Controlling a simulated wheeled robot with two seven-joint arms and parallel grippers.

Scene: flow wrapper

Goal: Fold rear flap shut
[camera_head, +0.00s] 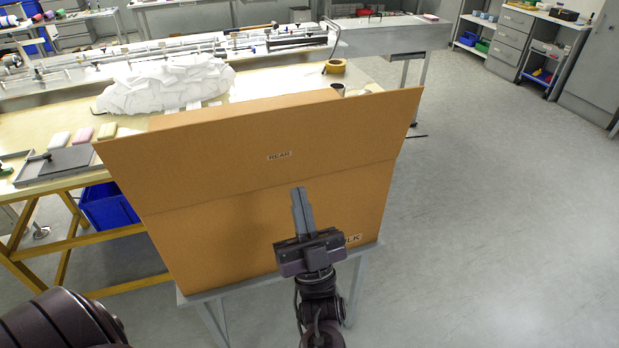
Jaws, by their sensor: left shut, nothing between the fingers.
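A large brown cardboard box (235,240) stands on a small grey stand (190,298). Its rear flap (215,165), labelled REAR, stands up from the crease and spreads outward towards me. My left gripper (298,190) is shut and empty, its fingers pointing up in front of the box's near wall. In the picture its fingertips show just below the crease; I cannot tell whether they touch the cardboard. The gripper partly hides a second label low on the wall. The flap hides most of the box top. My right gripper is not in view.
Behind the box is a long workbench (40,122) with a white crumpled heap (170,85), small coloured blocks and a tape roll (335,66). A blue bin (108,207) sits under the bench at left. Open grey floor (500,220) lies to the right.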

